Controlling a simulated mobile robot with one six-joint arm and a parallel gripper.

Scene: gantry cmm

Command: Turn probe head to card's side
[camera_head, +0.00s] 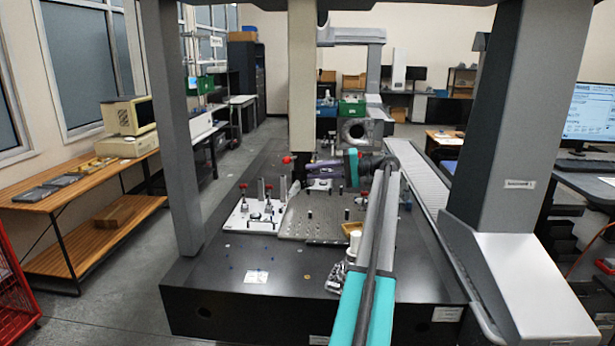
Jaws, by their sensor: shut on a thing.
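The probe head (299,166) is a small dark piece under the lower end of the pale vertical column (302,80). A red ball (287,159) shows at its left side. My gripper (308,168) reaches in from the right, level, and is shut on the probe head; its fingers and the head overlap, so the exact contact is hard to see. A small white card (256,277) with faint marks lies flat on the front left of the dark granite table (215,300), nearer than the probe head.
A white plate (240,222) with red-topped clamps and a grey fixture plate (320,232) stand below the probe head. The gantry legs (175,120) (510,120) rise at both sides. A small tan box (352,229) and white cylinder (355,242) sit near my arm. The table's front left is mostly clear.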

